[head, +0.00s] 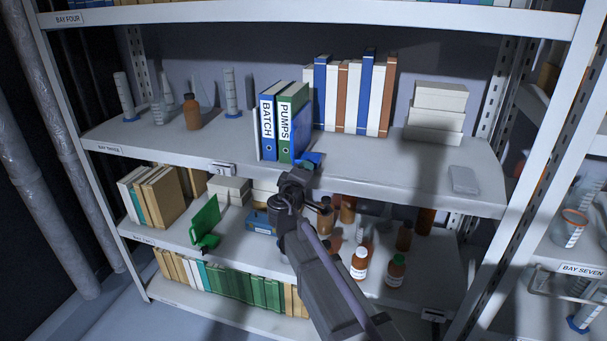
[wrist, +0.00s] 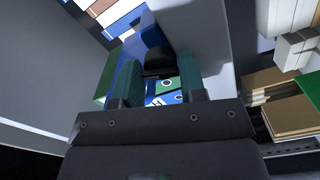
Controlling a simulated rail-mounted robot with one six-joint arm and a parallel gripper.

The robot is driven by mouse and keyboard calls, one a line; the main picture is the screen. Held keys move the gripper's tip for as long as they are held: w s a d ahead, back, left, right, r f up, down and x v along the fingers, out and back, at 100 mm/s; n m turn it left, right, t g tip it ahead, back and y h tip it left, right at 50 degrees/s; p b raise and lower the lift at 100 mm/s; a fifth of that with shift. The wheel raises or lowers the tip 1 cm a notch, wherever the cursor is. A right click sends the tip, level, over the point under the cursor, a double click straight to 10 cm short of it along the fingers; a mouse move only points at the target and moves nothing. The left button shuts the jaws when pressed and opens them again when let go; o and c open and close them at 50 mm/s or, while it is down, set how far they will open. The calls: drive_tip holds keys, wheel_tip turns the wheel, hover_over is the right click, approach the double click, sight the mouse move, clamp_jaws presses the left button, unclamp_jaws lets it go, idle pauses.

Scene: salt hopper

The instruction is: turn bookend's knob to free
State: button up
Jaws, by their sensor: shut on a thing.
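The blue bookend (head: 303,134) stands upright against the right side of two binders, the blue BATCH binder (head: 268,128) and the green PUMPS binder (head: 286,124), on the bay three shelf. Its blue foot (head: 309,158) reaches the shelf's front area. My gripper (head: 300,172) is at this foot, at the shelf's front edge. In the wrist view, the two fingers of my gripper (wrist: 158,72) are on either side of a dark knob (wrist: 158,58) and shut on it. The blue of the bookend (wrist: 143,38) shows behind. The knob's marking is hidden.
A row of books (head: 345,95) and white boxes (head: 437,110) stand behind and right. Glassware and a brown bottle (head: 192,112) stand left. A green bookend (head: 206,219) and several bottles (head: 360,263) are on the shelf below.

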drive_tip(key=shift+n, duration=1.8)
drive_tip(key=o, duration=0.9)
drive_tip(key=shift+o, duration=0.2)
drive_tip(key=v, duration=1.1)
drive_tip(key=shift+d, duration=0.15)
